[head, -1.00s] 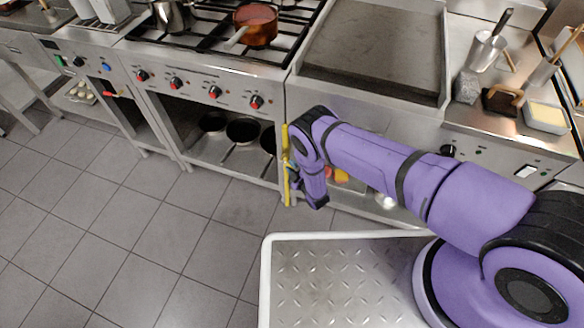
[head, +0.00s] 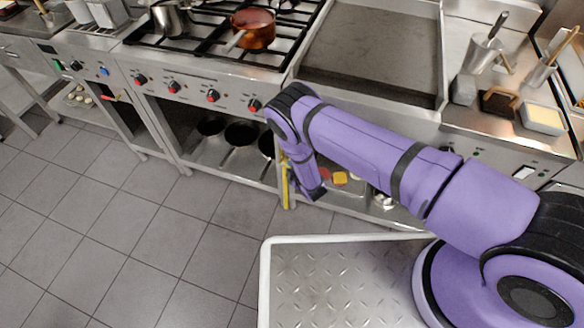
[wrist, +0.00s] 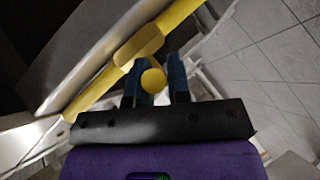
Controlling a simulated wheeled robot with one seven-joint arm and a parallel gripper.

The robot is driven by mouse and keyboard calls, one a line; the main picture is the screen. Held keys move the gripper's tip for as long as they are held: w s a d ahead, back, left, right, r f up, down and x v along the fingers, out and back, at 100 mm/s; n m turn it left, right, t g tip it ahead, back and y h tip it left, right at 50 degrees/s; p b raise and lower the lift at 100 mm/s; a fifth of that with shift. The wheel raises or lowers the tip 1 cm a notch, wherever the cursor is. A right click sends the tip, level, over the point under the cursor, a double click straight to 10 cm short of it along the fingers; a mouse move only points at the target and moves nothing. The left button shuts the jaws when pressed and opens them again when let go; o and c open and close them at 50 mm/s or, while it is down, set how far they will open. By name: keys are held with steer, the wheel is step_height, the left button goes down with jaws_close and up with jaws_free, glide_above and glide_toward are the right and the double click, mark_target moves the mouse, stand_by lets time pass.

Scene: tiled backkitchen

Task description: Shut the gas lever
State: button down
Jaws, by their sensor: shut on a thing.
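The gas lever (wrist: 153,81) is yellow with a rounded end and shows between the two blue fingers of my gripper (wrist: 161,72) in the wrist view. My gripper is shut on it. The lever joins a yellow pipe (wrist: 178,17) that runs diagonally across that picture. In the head view the yellow pipe (head: 285,188) stands upright at the front of the stove corner, just left of my arm's lower end. My purple wrist hides the upper part of the pipe, the lever and most of my gripper there.
The stove front has several red-marked knobs (head: 213,95), with a red pan (head: 253,29) on top. Pans stand on the open shelf below. A griddle (head: 372,50) is right of the stove. Grey tiled floor (head: 150,240) is clear at left.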

steer(key=c, duration=1.1)
jaws_free()
steer(key=v, duration=1.1)
steer(key=shift+a, duration=0.1)
